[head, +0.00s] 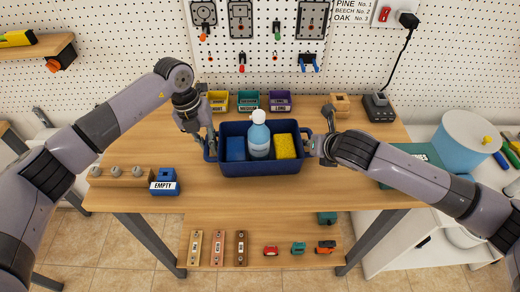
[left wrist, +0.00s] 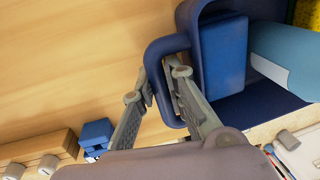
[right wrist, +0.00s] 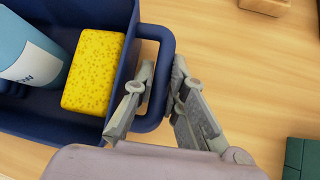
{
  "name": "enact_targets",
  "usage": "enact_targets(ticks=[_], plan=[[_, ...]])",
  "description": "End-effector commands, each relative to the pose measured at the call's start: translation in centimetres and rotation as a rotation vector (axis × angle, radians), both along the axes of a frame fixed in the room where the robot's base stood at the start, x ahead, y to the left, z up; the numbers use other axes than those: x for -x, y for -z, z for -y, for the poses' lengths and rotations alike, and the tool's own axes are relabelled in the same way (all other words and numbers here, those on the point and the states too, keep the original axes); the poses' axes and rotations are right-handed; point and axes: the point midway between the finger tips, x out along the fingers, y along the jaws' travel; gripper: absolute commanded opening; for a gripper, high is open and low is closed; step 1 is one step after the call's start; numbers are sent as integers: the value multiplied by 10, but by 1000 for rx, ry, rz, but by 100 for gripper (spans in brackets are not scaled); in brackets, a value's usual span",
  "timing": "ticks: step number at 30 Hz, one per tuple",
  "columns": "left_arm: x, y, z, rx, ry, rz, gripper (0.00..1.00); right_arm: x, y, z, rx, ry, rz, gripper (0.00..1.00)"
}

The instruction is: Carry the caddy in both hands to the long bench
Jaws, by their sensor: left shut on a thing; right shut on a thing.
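The caddy (head: 262,168) is a dark blue open box with a loop handle at each end, over the wooden bench. It holds a blue block (head: 235,149), a light blue bottle with a white cap (head: 259,140) and a yellow sponge (head: 285,146). My left gripper (head: 211,143) is shut on the left handle (left wrist: 158,75), one finger inside the loop. My right gripper (head: 318,144) is shut on the right handle (right wrist: 163,62), one finger on each side of its bar. I cannot tell whether the caddy touches the bench top.
Yellow, teal and purple bins (head: 248,101) stand behind the caddy. A blue block marked EMPTY (head: 166,182) and a wooden rack (head: 120,176) sit at front left. A dark charger (head: 378,107) is at back right. A lower shelf (head: 262,231) carries small toys and strips.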

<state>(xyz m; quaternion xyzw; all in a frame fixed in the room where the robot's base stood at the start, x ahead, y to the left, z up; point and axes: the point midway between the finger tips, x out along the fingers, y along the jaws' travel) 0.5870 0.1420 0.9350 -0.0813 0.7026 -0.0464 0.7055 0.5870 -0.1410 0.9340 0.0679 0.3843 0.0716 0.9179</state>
Motion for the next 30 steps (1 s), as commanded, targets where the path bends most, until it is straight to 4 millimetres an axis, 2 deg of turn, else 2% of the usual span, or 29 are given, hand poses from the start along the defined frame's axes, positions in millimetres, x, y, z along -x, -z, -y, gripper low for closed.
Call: enact_targets(ticks=[20, 30], plan=[[-1, -4, 0, 0, -1, 2, 0, -1, -4, 0, 1, -1, 3, 0], [-1, -34, -1, 0, -1, 2, 0, 0, -34, 0, 1, -1, 2, 0]])
